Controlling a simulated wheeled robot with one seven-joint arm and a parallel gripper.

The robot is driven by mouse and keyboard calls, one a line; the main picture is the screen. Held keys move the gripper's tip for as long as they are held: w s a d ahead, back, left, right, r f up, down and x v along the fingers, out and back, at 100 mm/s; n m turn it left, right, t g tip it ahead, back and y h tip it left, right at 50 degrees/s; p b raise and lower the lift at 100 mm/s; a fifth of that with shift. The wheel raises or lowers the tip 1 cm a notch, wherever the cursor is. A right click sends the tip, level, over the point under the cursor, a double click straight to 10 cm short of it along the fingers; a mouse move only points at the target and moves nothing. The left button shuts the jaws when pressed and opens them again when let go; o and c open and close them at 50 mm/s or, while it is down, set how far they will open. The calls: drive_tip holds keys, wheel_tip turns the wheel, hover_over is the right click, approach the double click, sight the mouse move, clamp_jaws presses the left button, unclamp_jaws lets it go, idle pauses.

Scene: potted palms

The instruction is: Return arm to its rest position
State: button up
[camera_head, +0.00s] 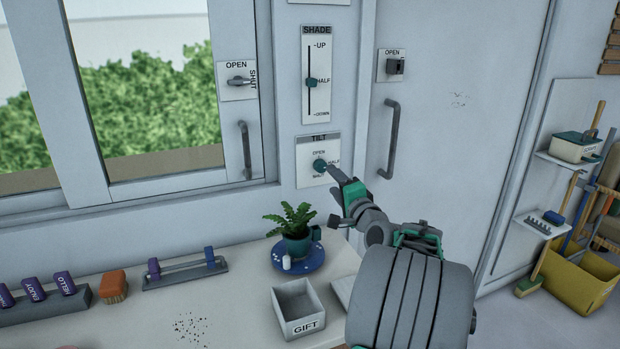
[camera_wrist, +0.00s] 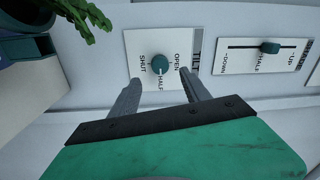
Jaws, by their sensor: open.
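My gripper (camera_head: 337,197) is raised in front of the wall, close to the tilt dial, in the head view. In the wrist view my gripper (camera_wrist: 160,92) shows two grey fingers spread apart with nothing between them. The teal tilt knob (camera_head: 320,166) sits on a white panel marked OPEN, HALF and a third word partly hidden in the head view. The same knob (camera_wrist: 160,62) appears just beyond the fingertips in the wrist view, its third label reading SHUT. I cannot tell whether the fingers touch the knob.
Above the dial is a shade slider (camera_head: 311,82) at HALF. Below, the counter holds a potted fern (camera_head: 294,222) on a blue saucer (camera_head: 312,262), a GIFT box (camera_head: 299,309) and an orange brush (camera_head: 113,286). A door handle (camera_head: 389,138) juts out right of the dial.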

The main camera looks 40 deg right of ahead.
drive_tip(key=w+a+n+g+y+p, duration=0.2)
drive_tip(key=a+n+g+y+p, duration=0.15)
drive_tip(key=a, duration=0.75)
drive_tip(key=w+a+n+g+y+p, duration=0.2)
drive_tip(key=a+n+p, duration=0.25)
drive_tip(key=a, duration=0.65)
drive_tip(key=s+a+f+n+g+p, duration=0.1)
drive_tip(key=s+a+n+g+p, duration=0.3)
drive_tip(key=s+a, duration=0.5)
drive_tip(key=s+a+f+n+g+p, duration=0.2)
drive_tip(key=s+a+n+g, duration=0.3)
drive_tip(key=s, duration=0.9)
drive_tip(key=a+n+p, duration=0.1)
drive_tip(key=a+n, duration=0.1)
drive_tip(key=a, duration=0.1)
drive_tip(key=shift+s+a+p, duration=0.15)
drive_tip(key=shift+a+p, duration=0.25)
